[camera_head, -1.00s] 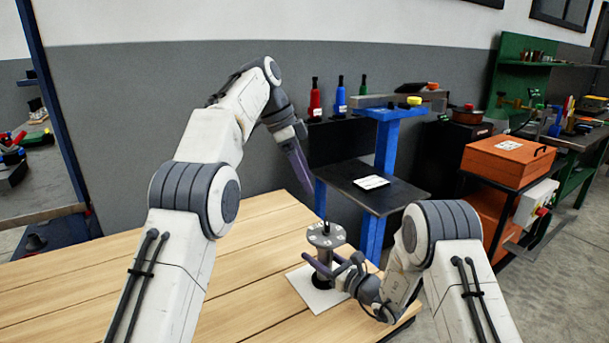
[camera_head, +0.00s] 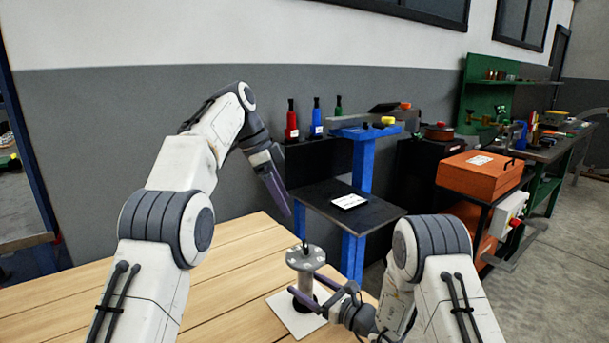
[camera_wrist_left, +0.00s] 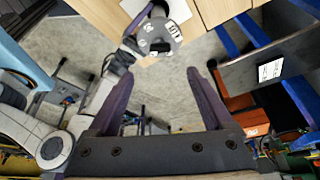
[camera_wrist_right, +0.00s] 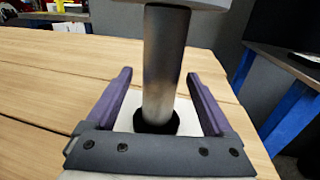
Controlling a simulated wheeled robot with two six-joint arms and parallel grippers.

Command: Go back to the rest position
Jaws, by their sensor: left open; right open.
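A grey metal spool-like part (camera_head: 305,258) with a flanged top stands upright on a white plate (camera_head: 290,319) on the wooden table. Its smooth column shows in the right wrist view (camera_wrist_right: 165,60), rising from a black base. My right gripper (camera_head: 300,285) is open, with its purple fingers on either side of the column; I cannot tell whether they touch it. My left gripper (camera_head: 287,210) is open and empty, pointing down in the air above and behind the part. The left wrist view shows the part's flange (camera_wrist_left: 158,38) beyond the fingertips.
The wooden table (camera_head: 190,300) is clear to the left. A blue stand (camera_head: 365,165) with a black shelf (camera_head: 375,217) holding a white card (camera_head: 348,201) is close behind the part. An orange case (camera_head: 480,175) stands at the right.

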